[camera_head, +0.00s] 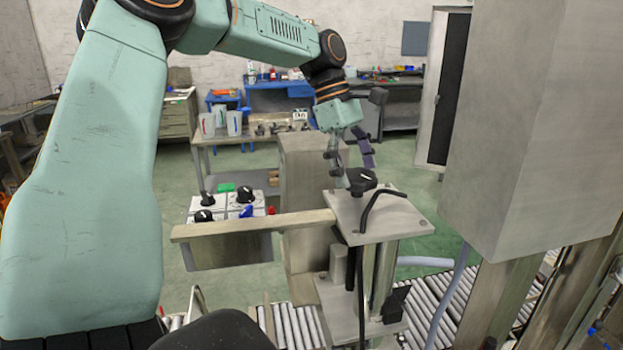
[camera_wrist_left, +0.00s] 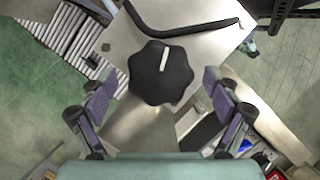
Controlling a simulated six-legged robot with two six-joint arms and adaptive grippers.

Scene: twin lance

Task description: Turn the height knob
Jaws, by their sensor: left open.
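The height knob (camera_head: 361,179) is a black lobed knob with a white pointer line, on top of a metal plate (camera_head: 400,217) carried on posts. In the left wrist view the knob (camera_wrist_left: 161,72) lies ahead of my left gripper (camera_wrist_left: 158,105), roughly centred between its fingers. My left gripper (camera_head: 355,172) is open, its fingers apart and pointing down at the knob. In the wrist view the fingers show clear gaps on both sides of the knob. My right gripper is not in view.
A bent black rod (camera_head: 370,212) stands on the plate beside the knob. A large grey cabinet (camera_head: 535,110) stands to the right. A control box with black knobs (camera_head: 245,194) sits left of the plate. A roller conveyor (camera_head: 430,300) runs below.

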